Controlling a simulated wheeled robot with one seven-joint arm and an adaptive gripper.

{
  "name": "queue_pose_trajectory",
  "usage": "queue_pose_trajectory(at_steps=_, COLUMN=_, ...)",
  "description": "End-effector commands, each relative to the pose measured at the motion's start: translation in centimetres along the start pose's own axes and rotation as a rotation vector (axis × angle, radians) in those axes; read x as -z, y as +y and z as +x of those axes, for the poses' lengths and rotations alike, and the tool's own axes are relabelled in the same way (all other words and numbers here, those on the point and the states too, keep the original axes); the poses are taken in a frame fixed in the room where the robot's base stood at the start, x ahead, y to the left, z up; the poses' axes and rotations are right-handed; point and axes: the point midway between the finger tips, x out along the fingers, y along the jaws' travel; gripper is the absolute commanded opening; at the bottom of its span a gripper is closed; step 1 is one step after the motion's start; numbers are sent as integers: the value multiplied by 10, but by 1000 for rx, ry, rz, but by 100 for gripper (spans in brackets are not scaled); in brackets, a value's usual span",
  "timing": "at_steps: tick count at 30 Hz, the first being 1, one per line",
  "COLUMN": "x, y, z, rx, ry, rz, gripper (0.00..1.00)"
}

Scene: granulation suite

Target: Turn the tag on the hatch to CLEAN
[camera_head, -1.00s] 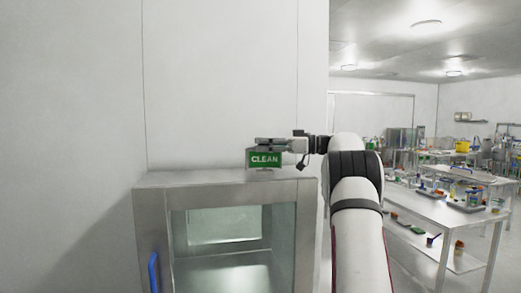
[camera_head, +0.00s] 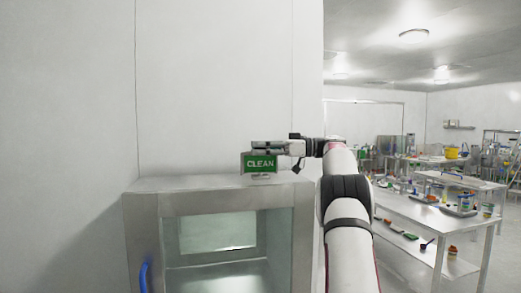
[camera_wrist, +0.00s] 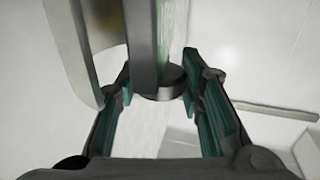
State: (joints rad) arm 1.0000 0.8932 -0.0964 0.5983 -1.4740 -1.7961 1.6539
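The hatch (camera_head: 219,201) is a steel-framed box with a glass front and a blue handle (camera_head: 146,273) at its left. A green tag (camera_head: 259,163) reading CLEAN stands upright on its top and faces the head camera. My gripper (camera_head: 262,147) reaches in from the right at the tag's upper edge. In the wrist view, the two teal-padded fingers (camera_wrist: 158,80) are spread apart. A dark grey upright part (camera_wrist: 147,45) with a round end lies between them, with a green streak beside it. I cannot tell whether the fingers touch it.
A plain white wall (camera_head: 215,85) stands behind the hatch. To the right, beyond the wall's end, steel tables (camera_head: 428,221) hold trays and small items. The hatch top left of the tag is clear.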

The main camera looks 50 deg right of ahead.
Motion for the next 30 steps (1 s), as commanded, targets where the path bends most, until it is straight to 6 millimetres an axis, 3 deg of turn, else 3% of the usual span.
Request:
queue_pose_trajectory(at_steps=3, x=3, y=-1, z=1, rx=1, ry=2, rz=-5, gripper=55)
queue_pose_trajectory(at_steps=17, x=1, y=-1, z=0, rx=-19, ry=-1, rz=2, gripper=55)
queue_pose_trajectory(at_steps=30, x=3, y=-4, z=-2, rx=-208, ry=-2, rz=3, gripper=55)
